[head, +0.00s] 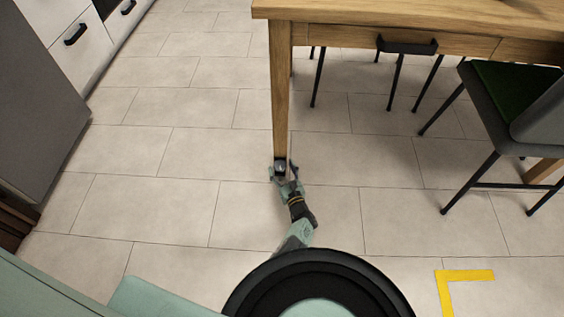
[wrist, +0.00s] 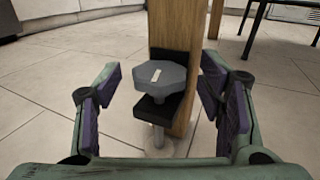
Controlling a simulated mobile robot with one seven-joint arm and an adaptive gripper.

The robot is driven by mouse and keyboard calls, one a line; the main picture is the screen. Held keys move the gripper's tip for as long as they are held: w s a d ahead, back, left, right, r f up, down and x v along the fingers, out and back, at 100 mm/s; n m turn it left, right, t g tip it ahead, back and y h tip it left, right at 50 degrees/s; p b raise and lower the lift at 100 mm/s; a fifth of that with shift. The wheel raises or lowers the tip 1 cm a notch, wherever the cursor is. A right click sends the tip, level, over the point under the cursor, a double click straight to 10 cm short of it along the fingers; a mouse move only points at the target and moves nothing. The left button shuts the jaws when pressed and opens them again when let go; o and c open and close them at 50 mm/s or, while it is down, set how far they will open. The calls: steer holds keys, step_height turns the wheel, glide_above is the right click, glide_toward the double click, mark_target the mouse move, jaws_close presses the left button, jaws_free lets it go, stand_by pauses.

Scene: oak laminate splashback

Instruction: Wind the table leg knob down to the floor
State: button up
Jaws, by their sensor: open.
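The table leg knob (wrist: 158,77) is a grey, many-sided knob with a small white mark on top. It sits on a black bracket at the foot of the wooden table leg (head: 280,95), with a metal stem and round foot (wrist: 158,148) below it. The foot appears to be at the floor, but I cannot tell whether it touches. My gripper (wrist: 162,105) is open, its purple-padded fingers on either side of the knob with visible gaps. In the head view my gripper (head: 284,174) is low at the leg's base and partly hides the knob.
The wooden table (head: 400,20) with a black drawer handle is above and to the right. A dark chair with a green seat (head: 510,85) stands at the right. White drawers (head: 70,35) are at the left. A yellow corner mark (head: 465,275) lies on open tiled floor.

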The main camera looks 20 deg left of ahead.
steer(key=shift+w+a, duration=0.15)
steer(key=shift+c, duration=0.4)
steer(key=c, duration=1.1)
